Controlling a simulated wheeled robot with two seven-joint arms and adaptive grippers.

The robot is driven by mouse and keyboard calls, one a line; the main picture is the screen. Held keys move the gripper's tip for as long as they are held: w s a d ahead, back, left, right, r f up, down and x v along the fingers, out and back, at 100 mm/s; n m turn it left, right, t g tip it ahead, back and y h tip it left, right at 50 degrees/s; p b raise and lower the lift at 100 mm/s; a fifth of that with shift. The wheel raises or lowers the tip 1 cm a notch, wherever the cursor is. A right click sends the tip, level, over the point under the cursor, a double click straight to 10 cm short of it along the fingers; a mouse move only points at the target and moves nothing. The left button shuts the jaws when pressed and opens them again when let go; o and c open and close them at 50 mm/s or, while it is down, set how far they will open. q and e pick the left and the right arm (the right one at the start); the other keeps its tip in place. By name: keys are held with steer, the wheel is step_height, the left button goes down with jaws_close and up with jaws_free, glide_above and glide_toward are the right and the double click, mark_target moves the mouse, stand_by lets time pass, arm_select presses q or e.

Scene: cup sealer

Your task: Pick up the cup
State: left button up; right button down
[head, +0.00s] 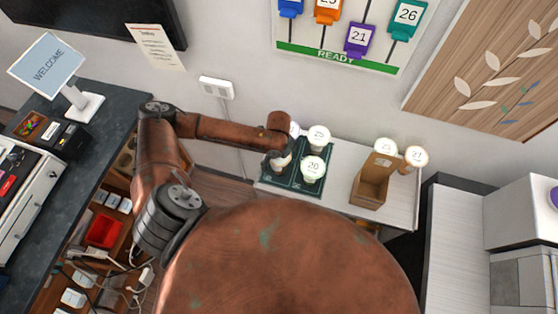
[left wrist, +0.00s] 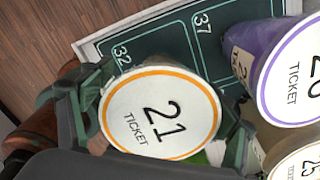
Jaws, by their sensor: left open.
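A cup with an orange-rimmed white lid reading TICKET 21 (left wrist: 160,112) stands in the left wrist view. My left gripper (left wrist: 165,125) is open, with one finger on either side of this cup; I cannot tell whether they touch it. In the head view my left gripper (head: 279,152) is over the left part of the dark green tray (head: 292,187), partly hiding the cup under it (head: 281,162). Other cups on the tray include one marked 20 (head: 313,168) and one behind it (head: 318,135). My right gripper is not in view.
A purple cup (left wrist: 243,62) and another lidded cup (left wrist: 295,160) stand close to the right of the gripper. Bare counter lies between tray and carrier.

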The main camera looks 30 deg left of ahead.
arm_select(q)
steer(key=shift+c, duration=0.6)
steer(key=shift+w, duration=0.15)
steer(key=c, duration=1.7)
steer(key=shift+r, duration=0.1)
